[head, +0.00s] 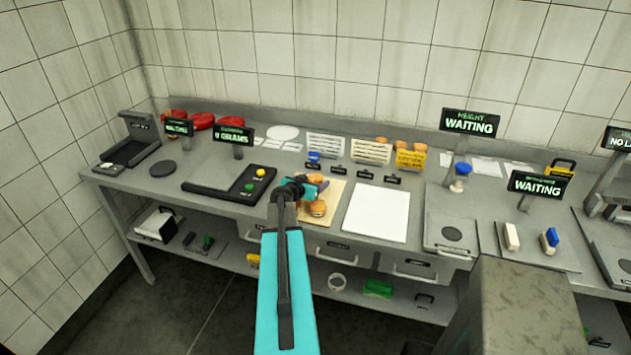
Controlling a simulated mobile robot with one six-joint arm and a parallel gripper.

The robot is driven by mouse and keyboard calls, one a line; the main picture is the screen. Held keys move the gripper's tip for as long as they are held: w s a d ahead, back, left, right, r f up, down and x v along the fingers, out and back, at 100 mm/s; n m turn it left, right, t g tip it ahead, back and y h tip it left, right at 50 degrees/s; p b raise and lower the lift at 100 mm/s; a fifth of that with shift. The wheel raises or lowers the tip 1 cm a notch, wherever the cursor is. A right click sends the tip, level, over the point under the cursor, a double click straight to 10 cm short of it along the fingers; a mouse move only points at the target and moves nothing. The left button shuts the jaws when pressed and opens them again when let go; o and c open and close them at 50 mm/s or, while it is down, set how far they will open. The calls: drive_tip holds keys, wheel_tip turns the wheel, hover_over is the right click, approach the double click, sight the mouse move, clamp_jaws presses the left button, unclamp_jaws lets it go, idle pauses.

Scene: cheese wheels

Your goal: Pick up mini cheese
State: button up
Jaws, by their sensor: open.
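Small orange-brown cheese wheels (318,208) sit on a tan board (330,214) near the middle of the bench. My gripper (314,189) is over this board, right above or beside the cheese wheels. It is open, and its fingers are small and partly hidden by my wrist. I cannot tell whether it touches a wheel. My teal arm comes up from the bottom of the view and hides part of the bench front. More small orange-brown wheels (400,144) stand at the back of the bench.
A white sheet (376,212) lies right of the board. A black tray with a yellow and a green button (230,186) is to the left. Display signs (469,123) stand along the bench. Red wheels (202,121) lie at the back left. A grey block (520,300) stands at front right.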

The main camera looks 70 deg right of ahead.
idle(0.3)
drive_tip(key=c, duration=1.2)
drive_tip(key=shift+w+r, duration=0.1)
drive_tip(key=shift+r, duration=0.1)
